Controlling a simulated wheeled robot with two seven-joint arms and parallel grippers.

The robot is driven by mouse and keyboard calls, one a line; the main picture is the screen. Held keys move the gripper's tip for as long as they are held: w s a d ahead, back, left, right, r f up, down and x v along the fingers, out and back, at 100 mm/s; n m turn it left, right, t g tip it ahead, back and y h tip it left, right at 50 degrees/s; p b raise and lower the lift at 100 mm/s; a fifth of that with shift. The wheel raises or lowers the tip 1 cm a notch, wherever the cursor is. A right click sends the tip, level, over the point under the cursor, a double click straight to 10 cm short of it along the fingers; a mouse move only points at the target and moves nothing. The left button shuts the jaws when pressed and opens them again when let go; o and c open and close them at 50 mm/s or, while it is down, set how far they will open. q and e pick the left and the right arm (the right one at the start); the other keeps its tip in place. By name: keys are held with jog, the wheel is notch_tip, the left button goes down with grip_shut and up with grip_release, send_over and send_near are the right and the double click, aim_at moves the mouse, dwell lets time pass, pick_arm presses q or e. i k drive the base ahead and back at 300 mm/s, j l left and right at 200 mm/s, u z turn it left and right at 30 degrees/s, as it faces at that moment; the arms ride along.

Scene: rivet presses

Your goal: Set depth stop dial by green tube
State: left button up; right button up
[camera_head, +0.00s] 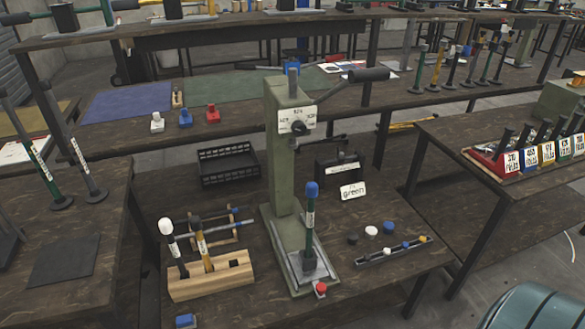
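A grey-green rivet press (283,165) stands on the near middle table. On its upper front is the depth stop dial (298,126), a white plate with marks and a dark knob; the lettering is too small to read surely. A green tube (309,235) with a blue cap and a pale label stands upright on the press's metal base plate, in front of the column. A white card reading "green" (352,191) stands behind it to the right. The press lever (368,75) sticks out to the upper right. Neither of my grippers is in view.
A wooden block (212,282) holding capped tubes stands left of the press. A red button (321,288) is at the base's front. Caps and a narrow strip (394,252) lie right. A black crate (229,165) is behind. The right table has a rack of labelled tubes (525,160).

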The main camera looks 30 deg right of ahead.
aim_at(299, 128)
jog(key=k+l+z, duration=0.1)
jog(key=z, duration=0.4)
jog(key=k+l+z, duration=0.15)
jog(key=z, duration=0.3)
